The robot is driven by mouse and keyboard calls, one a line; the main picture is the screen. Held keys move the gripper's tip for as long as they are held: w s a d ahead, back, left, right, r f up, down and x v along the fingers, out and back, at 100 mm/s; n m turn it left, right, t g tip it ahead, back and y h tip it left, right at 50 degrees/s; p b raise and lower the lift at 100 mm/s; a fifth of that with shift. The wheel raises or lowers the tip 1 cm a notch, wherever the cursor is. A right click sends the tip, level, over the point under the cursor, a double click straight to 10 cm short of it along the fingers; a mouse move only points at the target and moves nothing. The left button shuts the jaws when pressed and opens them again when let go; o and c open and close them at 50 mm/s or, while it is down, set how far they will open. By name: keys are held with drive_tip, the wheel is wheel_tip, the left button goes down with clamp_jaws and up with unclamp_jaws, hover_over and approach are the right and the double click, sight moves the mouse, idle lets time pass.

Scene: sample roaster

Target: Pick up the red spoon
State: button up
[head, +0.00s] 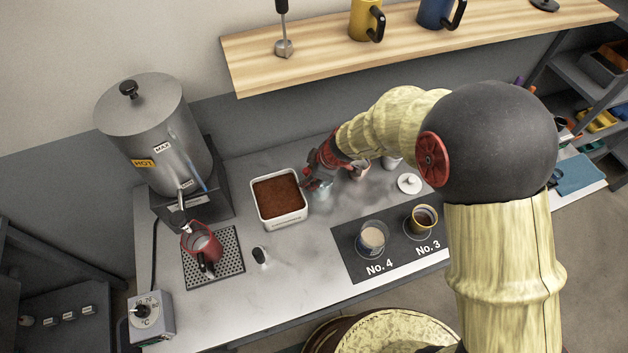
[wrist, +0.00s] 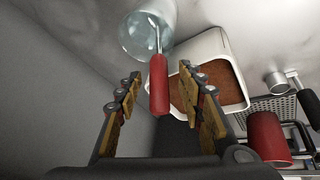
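The red spoon (wrist: 158,85) has a red handle and a thin metal stem. In the wrist view it leans in a clear glass (wrist: 140,38), handle towards me. My gripper (wrist: 163,100) is open, with one finger on each side of the handle and gaps visible on both sides. In the head view my gripper (head: 312,178) is over the counter just right of the white container, by the glass (head: 323,191). The spoon is hard to tell from my red gripper parts there.
A white square container (head: 281,221) of brown grounds stands left of the glass. A metal boiler (head: 155,130) and red mug (head: 201,243) are further left. Cups stand on the No. 4 and No. 3 mat (head: 352,262). A wooden shelf (head: 300,62) is above.

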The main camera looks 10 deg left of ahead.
drive_tip(key=shift+c, duration=1.3)
clamp_jaws()
